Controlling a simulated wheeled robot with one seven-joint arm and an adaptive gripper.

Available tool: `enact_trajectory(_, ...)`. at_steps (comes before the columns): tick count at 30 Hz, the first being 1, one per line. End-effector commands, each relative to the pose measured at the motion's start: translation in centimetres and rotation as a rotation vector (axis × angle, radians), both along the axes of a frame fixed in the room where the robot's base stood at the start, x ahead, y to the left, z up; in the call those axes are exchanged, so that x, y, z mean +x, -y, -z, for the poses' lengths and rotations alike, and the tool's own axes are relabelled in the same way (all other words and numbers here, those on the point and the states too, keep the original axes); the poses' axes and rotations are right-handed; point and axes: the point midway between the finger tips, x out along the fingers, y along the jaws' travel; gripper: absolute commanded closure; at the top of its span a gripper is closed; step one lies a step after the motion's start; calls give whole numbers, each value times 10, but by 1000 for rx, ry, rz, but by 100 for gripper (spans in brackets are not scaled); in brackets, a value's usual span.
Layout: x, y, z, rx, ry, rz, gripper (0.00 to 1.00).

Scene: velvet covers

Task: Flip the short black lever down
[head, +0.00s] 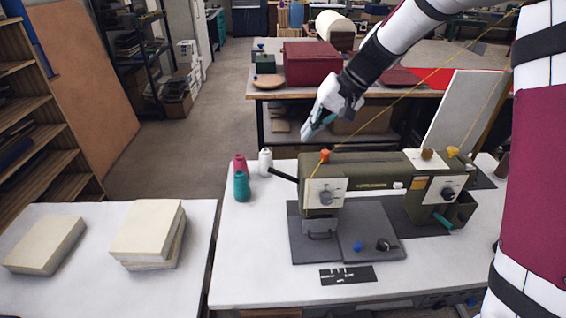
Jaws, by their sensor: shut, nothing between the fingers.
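An olive-green sewing machine (375,172) stands on a white table. A black lever (283,174) sticks out from the left side of its head and slopes up to the left. It is the only clearly lever-shaped black part I make out. My gripper (309,132) is at the end of the white arm reaching in from the upper right. Its fingers are shut and empty, pointing down and left. In the picture it is above the machine's head and the lever, apart from both. Its exact depth relative to the lever is hard to tell.
Teal (241,187), crimson and white thread cones stand left of the lever. An orange knob (325,156) tops the machine head, with a yellow thread rising from it. A blue knob and a black knob (385,245) sit on the grey base plate. Cream foam blocks (147,230) lie on the left table.

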Motion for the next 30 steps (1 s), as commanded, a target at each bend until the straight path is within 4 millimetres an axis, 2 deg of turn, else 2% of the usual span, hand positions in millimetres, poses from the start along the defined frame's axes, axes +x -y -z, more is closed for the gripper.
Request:
enact_trajectory(7, 2, -9, 15, 0, -4, -1, 100)
enact_trajectory(21, 18, -53, 90, -1, -4, -2, 100)
enact_trajectory(30, 25, -67, 116, -1, -2, -1, 100)
